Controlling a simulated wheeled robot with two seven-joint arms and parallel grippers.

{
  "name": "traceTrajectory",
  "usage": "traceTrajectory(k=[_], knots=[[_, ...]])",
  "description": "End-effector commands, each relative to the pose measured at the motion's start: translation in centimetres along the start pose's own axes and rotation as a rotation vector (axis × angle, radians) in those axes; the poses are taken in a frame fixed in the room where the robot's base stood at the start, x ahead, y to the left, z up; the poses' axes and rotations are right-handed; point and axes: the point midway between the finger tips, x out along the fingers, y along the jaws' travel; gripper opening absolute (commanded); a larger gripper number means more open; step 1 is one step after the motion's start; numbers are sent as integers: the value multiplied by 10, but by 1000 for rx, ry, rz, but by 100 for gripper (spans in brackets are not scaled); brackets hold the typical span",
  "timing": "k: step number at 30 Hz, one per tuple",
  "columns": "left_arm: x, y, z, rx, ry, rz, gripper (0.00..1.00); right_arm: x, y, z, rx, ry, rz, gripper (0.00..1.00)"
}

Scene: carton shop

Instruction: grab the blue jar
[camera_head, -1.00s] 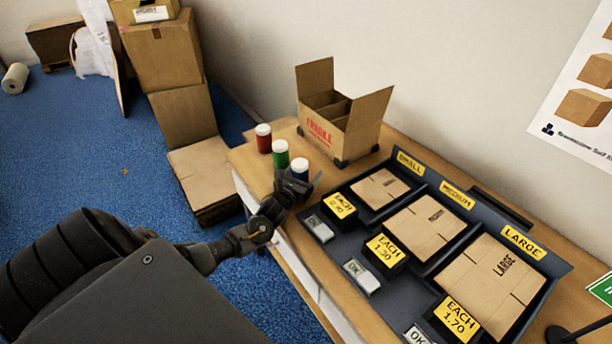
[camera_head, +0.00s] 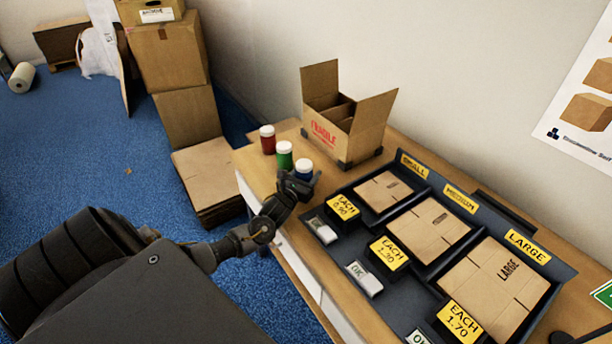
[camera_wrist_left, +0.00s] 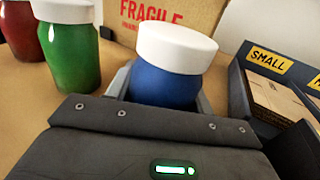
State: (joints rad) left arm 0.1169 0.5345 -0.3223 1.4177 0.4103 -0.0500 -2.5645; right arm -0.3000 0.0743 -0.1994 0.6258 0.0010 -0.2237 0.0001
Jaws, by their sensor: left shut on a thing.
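The blue jar (camera_head: 304,171) with a white lid stands on the wooden counter, nearest my arm in a row of three jars. In the left wrist view the blue jar (camera_wrist_left: 165,84) sits between the fingers of my left gripper (camera_wrist_left: 163,90), which is shut on it. In the head view the left gripper (camera_head: 299,184) reaches the jar from the front and hides its lower part. The green jar (camera_head: 284,156) and the red jar (camera_head: 267,140) stand just beyond, apart from the gripper. My right gripper is not in view.
An open divided carton (camera_head: 338,143) marked FRAGILE stands behind the jars. A dark tray (camera_head: 404,296) with flat cartons in small, medium and large sections lies to the right. Stacked boxes (camera_head: 167,57) stand on the blue floor at the back left.

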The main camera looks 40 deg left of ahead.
Motion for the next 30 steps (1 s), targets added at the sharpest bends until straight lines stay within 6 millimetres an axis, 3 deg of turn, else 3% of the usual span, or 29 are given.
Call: traceTrajectory(k=[6,14,21,30], knots=[[-2,0,32,2,-5,-2,24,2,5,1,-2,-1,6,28],[-53,3,90,1,-2,-4,24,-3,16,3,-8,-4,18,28],[-108,7,111,0,0,-1,24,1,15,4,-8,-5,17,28],[-138,9,125,0,-1,0,24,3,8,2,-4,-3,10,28]])
